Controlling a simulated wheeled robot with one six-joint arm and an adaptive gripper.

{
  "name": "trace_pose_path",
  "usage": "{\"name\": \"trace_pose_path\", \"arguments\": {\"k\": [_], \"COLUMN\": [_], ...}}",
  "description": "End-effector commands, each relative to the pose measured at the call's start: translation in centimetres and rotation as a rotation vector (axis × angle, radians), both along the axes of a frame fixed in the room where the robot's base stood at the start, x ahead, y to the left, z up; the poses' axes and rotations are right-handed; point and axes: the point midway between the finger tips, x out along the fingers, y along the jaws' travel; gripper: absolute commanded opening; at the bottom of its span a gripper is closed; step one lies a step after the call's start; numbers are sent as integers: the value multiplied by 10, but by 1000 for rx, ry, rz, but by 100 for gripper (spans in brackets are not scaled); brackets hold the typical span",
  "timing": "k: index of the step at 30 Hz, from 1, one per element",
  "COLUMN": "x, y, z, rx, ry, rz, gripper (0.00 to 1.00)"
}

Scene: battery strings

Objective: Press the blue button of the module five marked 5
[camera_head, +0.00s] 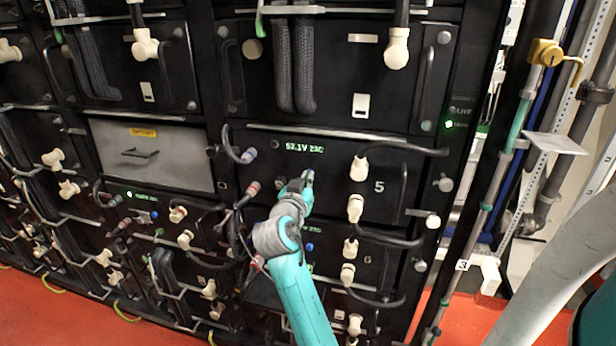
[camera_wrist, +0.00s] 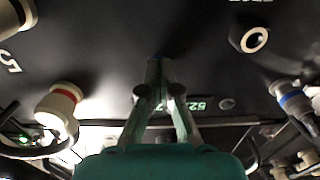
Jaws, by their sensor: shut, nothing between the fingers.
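Module five (camera_head: 340,165) is a black front panel with a white "5" (camera_head: 379,186) and a green display (camera_head: 304,147) reading 52.1V 23C. My gripper (camera_head: 307,176) is in front of this panel, below the display and left of the cream connectors. It is shut and empty. In the wrist view its fingertips (camera_wrist: 158,68) meet close to the panel, with a small trace of blue (camera_wrist: 158,55) just past them. The blue button is otherwise hidden behind the fingertips; I cannot tell whether they touch it. The "5" also shows upside down there (camera_wrist: 10,62).
Cream connectors (camera_head: 359,168) and black cables (camera_head: 405,148) stand out right of my gripper. A blue-ringed connector (camera_head: 248,155) is to its left. Module six, with its own blue button (camera_head: 309,246), lies below.

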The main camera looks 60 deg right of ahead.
Motion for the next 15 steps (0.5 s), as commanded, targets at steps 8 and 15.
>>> {"name": "trace_pose_path", "arguments": {"k": [8, 15], "x": [-6, -11], "y": [17, 33], "z": [0, 0], "rx": [-1, 0], "ry": [0, 1], "rz": [2, 1], "gripper": [0, 0]}}
